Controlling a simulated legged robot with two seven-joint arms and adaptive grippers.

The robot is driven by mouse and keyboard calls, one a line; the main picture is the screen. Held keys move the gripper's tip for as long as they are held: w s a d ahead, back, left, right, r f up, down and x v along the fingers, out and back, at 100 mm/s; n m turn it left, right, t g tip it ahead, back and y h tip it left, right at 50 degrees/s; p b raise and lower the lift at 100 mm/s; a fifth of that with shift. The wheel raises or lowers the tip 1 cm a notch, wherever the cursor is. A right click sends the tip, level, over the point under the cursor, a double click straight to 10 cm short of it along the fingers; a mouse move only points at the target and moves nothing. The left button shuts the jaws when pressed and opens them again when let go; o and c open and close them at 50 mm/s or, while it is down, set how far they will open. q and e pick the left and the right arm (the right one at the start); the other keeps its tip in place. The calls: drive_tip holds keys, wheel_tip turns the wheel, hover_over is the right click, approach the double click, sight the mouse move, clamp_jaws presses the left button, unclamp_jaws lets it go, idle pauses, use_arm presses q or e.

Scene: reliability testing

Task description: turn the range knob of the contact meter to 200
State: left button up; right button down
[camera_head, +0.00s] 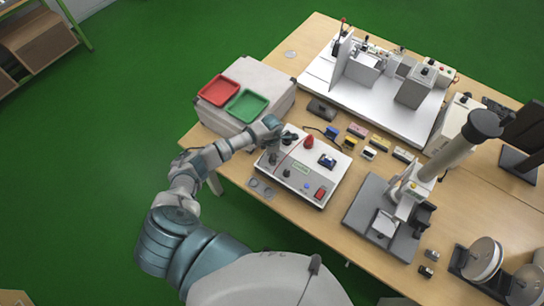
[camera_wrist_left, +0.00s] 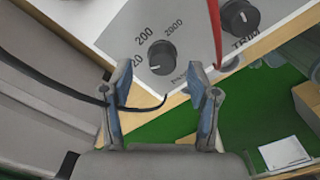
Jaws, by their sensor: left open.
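The contact meter (camera_head: 318,185) is a white box with a dark base near the table's front edge, with a red button and small black knobs on top. In the left wrist view its range knob (camera_wrist_left: 161,54) is a round black knob marked 20, 200 and 2000; which mark it points at is unclear. My left gripper (camera_wrist_left: 163,80) is open, its two fingers on either side of the knob in the picture, the knob just beyond the tips. I see no contact. In the head view my left gripper (camera_head: 277,137) is over the meter's far left corner, hiding the knob.
A black trim knob (camera_wrist_left: 240,17) and a red lead (camera_wrist_left: 214,30) are to the right of the range knob. A black cable (camera_wrist_left: 60,75) crosses behind the left finger. A grey case with red (camera_head: 218,89) and green trays (camera_head: 246,105) stands left of the meter.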

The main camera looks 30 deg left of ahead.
use_arm(q)
drive_tip(key=shift+f, duration=0.6)
drive_tip(key=shift+d+f, duration=0.15)
drive_tip(key=shift+f, duration=0.35)
drive_tip(key=shift+d, duration=0.1)
clamp_jaws()
use_arm(e)
drive_tip(key=shift+a, duration=0.1)
drive_tip(key=shift+f, duration=0.15)
